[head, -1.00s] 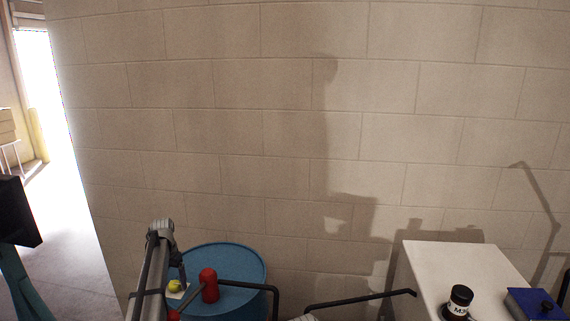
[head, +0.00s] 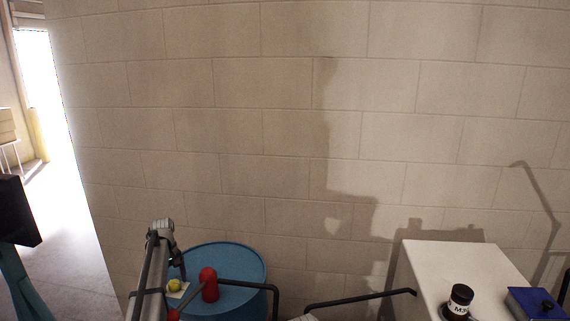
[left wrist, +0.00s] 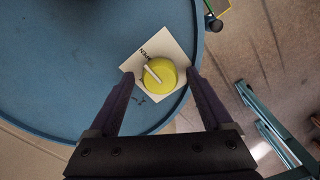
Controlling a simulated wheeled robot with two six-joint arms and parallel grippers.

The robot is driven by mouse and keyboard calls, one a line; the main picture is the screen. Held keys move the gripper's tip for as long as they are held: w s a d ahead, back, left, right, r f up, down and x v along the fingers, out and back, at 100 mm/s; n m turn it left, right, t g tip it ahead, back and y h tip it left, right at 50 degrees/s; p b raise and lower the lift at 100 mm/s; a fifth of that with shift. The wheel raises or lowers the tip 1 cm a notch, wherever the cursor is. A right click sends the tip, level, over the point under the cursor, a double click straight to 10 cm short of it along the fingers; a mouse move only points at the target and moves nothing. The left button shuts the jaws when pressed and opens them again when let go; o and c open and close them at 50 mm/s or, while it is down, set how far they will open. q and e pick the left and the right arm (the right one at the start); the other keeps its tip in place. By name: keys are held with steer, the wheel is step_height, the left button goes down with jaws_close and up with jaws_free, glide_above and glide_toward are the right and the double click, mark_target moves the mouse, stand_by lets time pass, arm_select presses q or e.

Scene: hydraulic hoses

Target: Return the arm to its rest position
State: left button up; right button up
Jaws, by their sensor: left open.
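My left gripper (left wrist: 162,88) is open, its two dark fingers apart on either side of a round yellow knob (left wrist: 160,76) in the left wrist view. I cannot tell how far above the knob the fingers are. The knob has a pale bar across its top and sits on a white label card on a blue drum (left wrist: 60,70). In the head view my left arm comes up from the bottom edge, with the left gripper (head: 181,273) near the yellow knob (head: 174,285) on the blue drum (head: 240,262). My right gripper is not in view.
Black pipes (head: 360,299) run low along the block wall.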

arm_select(q)
steer(key=n, duration=0.5)
steer(key=shift+n, duration=0.3)
